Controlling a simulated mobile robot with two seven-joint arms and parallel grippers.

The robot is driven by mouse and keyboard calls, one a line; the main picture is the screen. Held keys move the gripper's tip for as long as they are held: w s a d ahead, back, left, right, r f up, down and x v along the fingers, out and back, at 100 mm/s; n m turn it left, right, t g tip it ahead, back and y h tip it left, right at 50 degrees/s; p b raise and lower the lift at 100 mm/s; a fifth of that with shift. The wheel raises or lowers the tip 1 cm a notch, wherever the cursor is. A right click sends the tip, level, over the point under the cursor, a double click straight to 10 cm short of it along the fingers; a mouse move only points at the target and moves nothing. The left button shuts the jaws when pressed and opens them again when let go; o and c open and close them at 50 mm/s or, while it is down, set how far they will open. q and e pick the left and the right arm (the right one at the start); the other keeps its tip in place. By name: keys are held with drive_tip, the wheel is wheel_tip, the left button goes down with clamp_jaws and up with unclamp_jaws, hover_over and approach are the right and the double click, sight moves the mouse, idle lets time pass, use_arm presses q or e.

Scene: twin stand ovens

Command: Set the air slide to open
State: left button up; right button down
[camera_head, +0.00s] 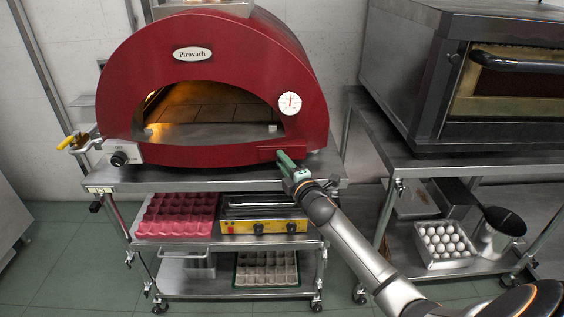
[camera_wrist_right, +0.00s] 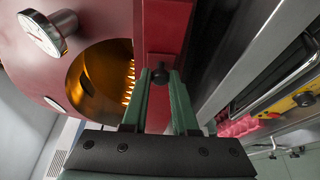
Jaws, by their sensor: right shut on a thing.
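The red domed oven (camera_head: 225,60) stands on a steel cart, its arched mouth open and lit inside. The air slide (camera_head: 267,153) is a small red plate low on the oven's front, right of the mouth. In the right wrist view, its small black knob (camera_wrist_right: 160,75) sits between the green fingers. My right gripper (camera_head: 282,158) is at the slide's right end; in the right wrist view, the gripper (camera_wrist_right: 158,88) is shut on the knob. The fingers hide part of the plate, and I cannot tell how far the slide is open. My left gripper is not in view.
A round dial (camera_head: 289,104) is on the oven front above the slide. A control knob (camera_head: 120,158) is at the lower left. The cart's steel top (camera_head: 190,178) runs below the slide. A second oven (camera_head: 430,70) stands on a stand to the right.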

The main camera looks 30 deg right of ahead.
drive_tip(key=s+d, duration=0.1)
drive_tip(key=s+d+p, duration=0.1)
drive_tip(key=d, duration=0.2)
drive_tip(key=shift+s+d, duration=0.25)
drive_tip(key=shift+s, duration=0.15)
drive_tip(key=shift+s+d, duration=0.15)
drive_tip(key=shift+d, duration=0.15)
drive_tip(key=c, duration=0.7)
unclamp_jaws()
drive_tip(key=shift+s+a, duration=0.15)
drive_tip(key=shift+s, duration=0.4)
drive_tip(key=s+a, duration=0.1)
drive_tip(key=s, duration=1)
drive_tip(key=shift+s+a, duration=0.15)
drive_tip(key=shift+a, duration=0.2)
